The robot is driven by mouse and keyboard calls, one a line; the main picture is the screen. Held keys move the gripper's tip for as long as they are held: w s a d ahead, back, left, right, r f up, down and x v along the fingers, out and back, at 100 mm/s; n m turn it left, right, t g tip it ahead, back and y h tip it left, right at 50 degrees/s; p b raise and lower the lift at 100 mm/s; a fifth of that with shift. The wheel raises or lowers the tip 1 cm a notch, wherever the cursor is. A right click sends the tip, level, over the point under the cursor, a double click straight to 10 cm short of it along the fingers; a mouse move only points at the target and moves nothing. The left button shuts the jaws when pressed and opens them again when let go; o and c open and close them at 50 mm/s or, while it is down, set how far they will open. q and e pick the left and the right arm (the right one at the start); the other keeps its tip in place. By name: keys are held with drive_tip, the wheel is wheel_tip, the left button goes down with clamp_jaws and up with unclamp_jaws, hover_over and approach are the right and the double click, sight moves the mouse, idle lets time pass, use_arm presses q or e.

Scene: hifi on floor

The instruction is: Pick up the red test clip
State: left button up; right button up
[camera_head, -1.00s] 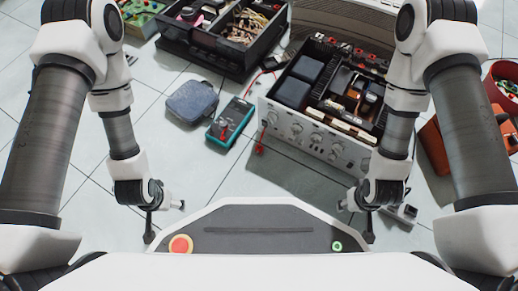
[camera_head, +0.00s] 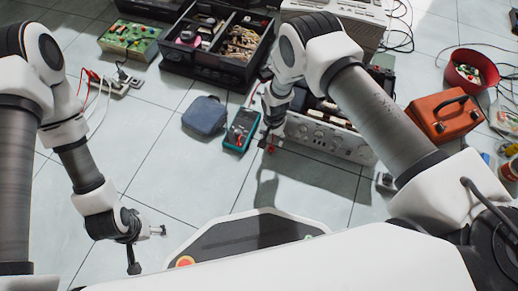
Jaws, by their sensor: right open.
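The red test clip (camera_head: 271,150) hangs or lies at the front left corner of the opened hi-fi amplifier (camera_head: 325,137), small and partly covered by my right gripper. My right gripper (camera_head: 267,138) is open, right above and beside the clip. I cannot tell whether its fingers touch the clip. My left gripper (camera_head: 147,249) is open and empty over the floor at the lower left, with its fingers wide apart.
A teal multimeter (camera_head: 240,130) lies just left of my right gripper, with a dark blue pouch (camera_head: 204,115) beside it. A black parts box (camera_head: 205,67) stands behind. An orange case (camera_head: 443,115) and red bowl (camera_head: 470,70) are at right. The front left floor is clear.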

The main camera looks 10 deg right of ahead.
sight(271, 148)
drive_tip(key=f+b, duration=0.2)
drive_tip(key=f, duration=0.2)
drive_tip(key=f+b, duration=0.3)
drive_tip(key=f, duration=0.1)
drive_tip(key=shift+s+a+f, duration=0.1)
drive_tip(key=shift+s, duration=0.1)
drive_tip(key=shift+r, duration=0.2)
clamp_jaws()
